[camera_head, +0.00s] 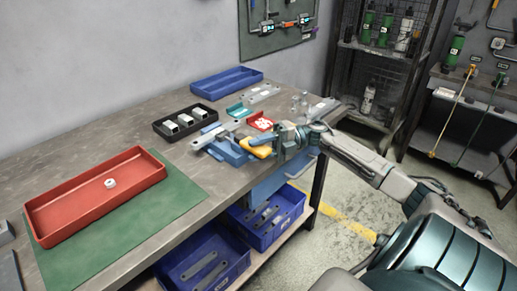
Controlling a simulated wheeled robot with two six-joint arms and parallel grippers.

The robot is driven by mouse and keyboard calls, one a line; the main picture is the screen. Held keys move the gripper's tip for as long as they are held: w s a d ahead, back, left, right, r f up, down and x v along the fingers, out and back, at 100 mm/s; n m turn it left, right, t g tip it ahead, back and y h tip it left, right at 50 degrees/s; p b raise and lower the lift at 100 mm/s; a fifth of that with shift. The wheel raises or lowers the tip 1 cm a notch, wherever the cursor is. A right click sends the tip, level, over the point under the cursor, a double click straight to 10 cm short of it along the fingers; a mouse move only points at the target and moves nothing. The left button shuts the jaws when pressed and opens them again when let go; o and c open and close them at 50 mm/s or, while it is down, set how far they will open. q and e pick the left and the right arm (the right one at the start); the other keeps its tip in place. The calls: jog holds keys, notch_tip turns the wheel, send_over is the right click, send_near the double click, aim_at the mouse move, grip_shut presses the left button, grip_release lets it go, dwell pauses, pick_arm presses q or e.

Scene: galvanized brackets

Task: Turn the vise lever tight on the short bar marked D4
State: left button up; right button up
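A blue vise (231,154) stands at the front edge of the workbench, near its right end. A grey bar (209,138) lies at the vise's jaws; I cannot read a D4 mark on it. A yellow piece (256,147), which looks like the vise lever, sticks out on the vise's right side. My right gripper (275,141) is at the right end of this yellow piece, touching or very close to it. Its fingers are too small and overlapped to tell whether they are shut on it. My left gripper is not in view.
A red tray (60,212) with a white ring (110,183) lies on a green mat (180,197). A black tray (160,128) of pale blocks, a blue tray (226,82) and a small red tray (260,120) stand behind the vise. Blue bins (240,262) sit below the bench.

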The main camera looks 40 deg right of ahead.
jog(key=shift+d, duration=0.1)
jog(key=shift+s+d, duration=0.1)
jog(key=shift+d, duration=0.2)
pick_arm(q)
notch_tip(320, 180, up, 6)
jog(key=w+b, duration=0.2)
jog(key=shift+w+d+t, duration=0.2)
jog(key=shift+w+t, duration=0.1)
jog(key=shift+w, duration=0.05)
pick_arm(e)
jog(key=v, duration=1)
